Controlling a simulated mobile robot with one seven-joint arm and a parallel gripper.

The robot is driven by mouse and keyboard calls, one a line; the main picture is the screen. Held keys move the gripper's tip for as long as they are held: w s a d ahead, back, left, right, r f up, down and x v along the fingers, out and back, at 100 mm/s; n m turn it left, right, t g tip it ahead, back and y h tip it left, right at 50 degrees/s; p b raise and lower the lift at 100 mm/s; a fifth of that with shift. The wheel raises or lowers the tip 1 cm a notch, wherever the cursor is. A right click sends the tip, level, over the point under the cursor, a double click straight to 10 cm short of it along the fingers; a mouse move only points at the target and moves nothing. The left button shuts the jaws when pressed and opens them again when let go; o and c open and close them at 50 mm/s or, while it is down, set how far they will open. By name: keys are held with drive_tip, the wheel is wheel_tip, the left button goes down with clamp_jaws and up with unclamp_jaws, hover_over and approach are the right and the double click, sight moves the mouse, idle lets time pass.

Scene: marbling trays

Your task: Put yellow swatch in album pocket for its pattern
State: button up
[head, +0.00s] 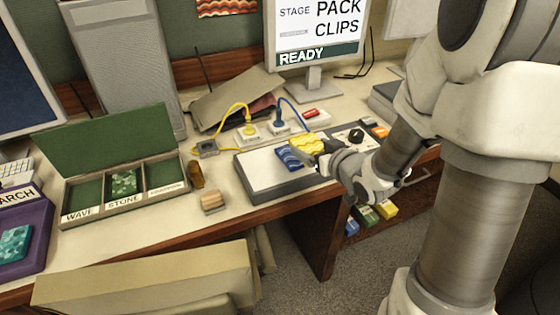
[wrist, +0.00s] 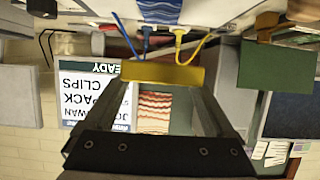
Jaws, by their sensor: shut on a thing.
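My gripper (head: 322,149) is shut on the yellow swatch (head: 305,143) and holds it above the white-topped grey tray (head: 258,173). The swatch also shows edge-on between the fingers in the wrist view (wrist: 162,75); its pattern is too small to tell. The open green album (head: 105,142) stands to the left, with three labelled pockets. The WAVE pocket (head: 84,197) looks empty. The STONE pocket holds a green mottled swatch (head: 124,183). The third pocket (head: 160,173) looks empty, its label unreadable. A blue swatch (head: 288,158) lies on the tray below my gripper.
A purple tray (head: 40,232) with a teal swatch (head: 14,243) is at the far left. A brown bottle (head: 196,174) and a wooden block (head: 212,201) stand between album and grey tray. Blue and yellow cables rise behind the tray. A monitor (head: 314,75) stands at the back.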

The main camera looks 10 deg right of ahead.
hover_over(270, 177)
wheel_tip(270, 177, down, 6)
drive_tip(key=shift+d+f+b, duration=0.1)
drive_tip(key=shift+f+b, duration=0.15)
drive_tip(key=shift+b, duration=0.2)
drive_tip(key=shift+f, duration=2.1)
drive_tip(key=shift+f+b, duration=0.2)
drive_tip(key=shift+b, duration=0.25)
drive_tip(key=o, duration=1.1)
drive_tip(key=shift+c, duration=0.2)
drive_tip(key=shift+r, duration=0.1)
